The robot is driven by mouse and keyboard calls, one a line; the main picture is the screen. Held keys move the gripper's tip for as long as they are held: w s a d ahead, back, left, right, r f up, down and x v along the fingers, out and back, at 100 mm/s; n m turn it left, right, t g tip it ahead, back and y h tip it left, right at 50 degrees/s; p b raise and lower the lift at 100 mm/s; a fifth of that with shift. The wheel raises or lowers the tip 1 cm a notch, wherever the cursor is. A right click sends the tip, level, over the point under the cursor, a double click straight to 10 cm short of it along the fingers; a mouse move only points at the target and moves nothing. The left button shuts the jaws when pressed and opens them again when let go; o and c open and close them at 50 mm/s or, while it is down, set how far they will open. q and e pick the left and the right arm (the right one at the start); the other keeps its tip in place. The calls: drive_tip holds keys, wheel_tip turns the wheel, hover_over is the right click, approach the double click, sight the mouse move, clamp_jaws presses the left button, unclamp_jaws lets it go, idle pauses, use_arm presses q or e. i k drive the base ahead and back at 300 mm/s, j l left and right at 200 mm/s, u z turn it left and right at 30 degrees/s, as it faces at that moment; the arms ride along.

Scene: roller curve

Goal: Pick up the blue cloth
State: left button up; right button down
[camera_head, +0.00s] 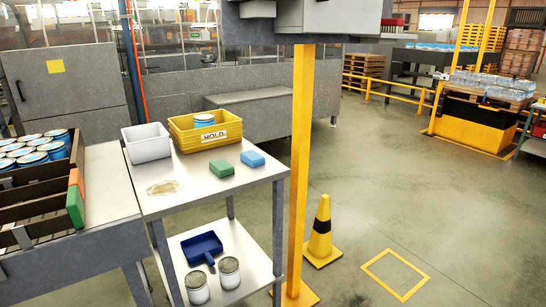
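A small blue block-like piece (252,159), which looks like the folded blue cloth, lies flat on the top of the metal table (205,195), near its right edge. A similar green piece (221,168) lies just left of it, with a small gap between them. Nothing covers the blue piece. Neither of my grippers is in the camera_head view.
A yellow bin (205,131) labelled HOLD, with a blue-lidded can (204,121), and a white bin (147,143) stand behind. A spill (163,187) lies left. The lower shelf holds a dustpan (203,247) and two cans (229,271). A yellow post (301,170) and cone (322,232) stand right.

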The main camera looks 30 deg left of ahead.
sight(254, 159)
drive_tip(key=u, duration=1.15)
